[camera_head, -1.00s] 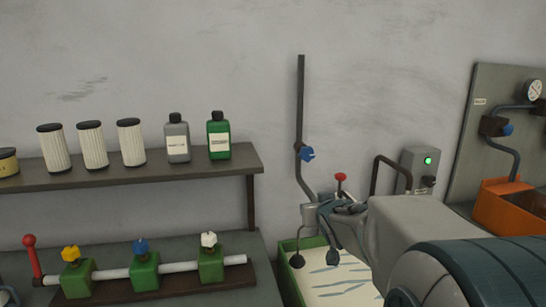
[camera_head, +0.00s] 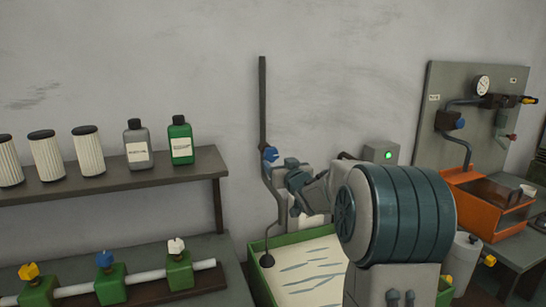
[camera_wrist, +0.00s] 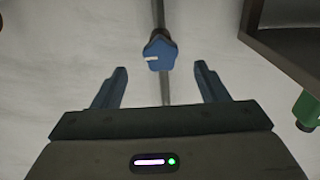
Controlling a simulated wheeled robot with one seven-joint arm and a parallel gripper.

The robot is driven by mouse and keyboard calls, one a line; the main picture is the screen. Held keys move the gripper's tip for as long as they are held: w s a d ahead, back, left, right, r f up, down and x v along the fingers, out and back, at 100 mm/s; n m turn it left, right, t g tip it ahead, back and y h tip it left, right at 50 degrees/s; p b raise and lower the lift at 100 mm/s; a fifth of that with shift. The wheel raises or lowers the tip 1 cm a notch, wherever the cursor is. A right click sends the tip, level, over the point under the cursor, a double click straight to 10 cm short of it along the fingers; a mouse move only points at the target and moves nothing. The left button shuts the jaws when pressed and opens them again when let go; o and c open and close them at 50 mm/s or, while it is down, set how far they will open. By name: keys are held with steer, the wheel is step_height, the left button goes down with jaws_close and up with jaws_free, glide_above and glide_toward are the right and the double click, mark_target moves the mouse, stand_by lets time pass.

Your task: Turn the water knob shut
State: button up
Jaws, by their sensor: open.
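A blue knob (camera_head: 270,153) sits on the dark vertical pipe (camera_head: 262,100) on the wall above the green tub. In the wrist view the blue knob (camera_wrist: 160,53) has a white mark on its left side. My gripper (camera_wrist: 159,76) is open, with its two fingers apart on either side of the knob's line and short of it. The knob is not between the fingers, and they appear apart from it. In the head view my gripper (camera_head: 284,170) is just right of and below the knob, partly hidden by my arm.
A shelf (camera_head: 120,184) with bottles and filters is on the left. Below it, a pipe rack (camera_head: 140,283) carries yellow, blue and white knobs. A green tub (camera_head: 257,286) stands beneath. At right are a control box (camera_head: 383,152), a gauge panel (camera_head: 445,85) and an orange bin (camera_head: 470,205).

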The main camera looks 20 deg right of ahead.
mark_target(273, 157)
steer(key=w+p, duration=0.1)
steer(key=w, duration=0.5)
steer(key=shift+w, duration=0.25)
steer(key=c, duration=1)
